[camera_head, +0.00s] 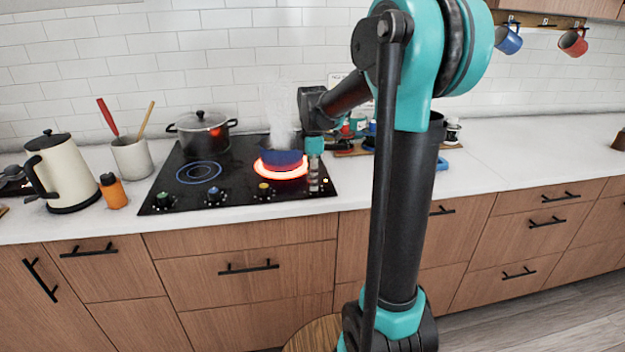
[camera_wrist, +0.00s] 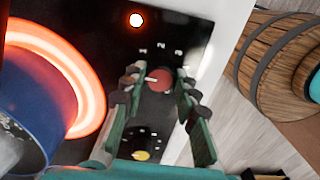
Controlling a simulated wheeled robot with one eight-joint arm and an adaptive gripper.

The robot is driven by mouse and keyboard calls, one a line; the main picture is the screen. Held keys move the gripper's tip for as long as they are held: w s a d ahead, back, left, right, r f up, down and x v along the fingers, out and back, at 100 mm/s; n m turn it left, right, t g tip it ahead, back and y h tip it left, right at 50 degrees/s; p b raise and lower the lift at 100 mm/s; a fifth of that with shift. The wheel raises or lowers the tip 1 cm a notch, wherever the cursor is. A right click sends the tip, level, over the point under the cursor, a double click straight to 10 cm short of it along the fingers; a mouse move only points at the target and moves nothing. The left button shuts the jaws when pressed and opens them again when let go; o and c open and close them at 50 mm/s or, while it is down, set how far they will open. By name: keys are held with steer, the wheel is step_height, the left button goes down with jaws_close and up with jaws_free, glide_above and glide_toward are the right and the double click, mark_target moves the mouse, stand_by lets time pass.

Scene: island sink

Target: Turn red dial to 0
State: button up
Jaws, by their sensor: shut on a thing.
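The red dial (camera_wrist: 160,82) sits on the black cooktop (camera_wrist: 92,118), in the upper middle of the wrist view. A pale mark on its top points toward the left of that view. My gripper (camera_wrist: 158,76) has one finger on each side of the dial and is shut on it. In the head view my gripper (camera_head: 315,178) reaches down at the cooktop's front right corner, and the red dial there is hidden behind it. The right front burner (camera_head: 282,170) glows orange-red under a steaming blue pot (camera_head: 284,157).
A yellow dial (camera_head: 264,188), a blue dial (camera_head: 214,194) and a green dial (camera_head: 163,199) line the cooktop front. A lidded pot (camera_head: 201,133) stands at the back. A kettle (camera_head: 62,172) and an orange bottle (camera_head: 113,191) stand left.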

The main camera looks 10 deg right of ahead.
stand_by(0.4)
steer(key=o, duration=1.2)
steer(key=shift+c, duration=0.2)
step_height(320, 180, up, 12)
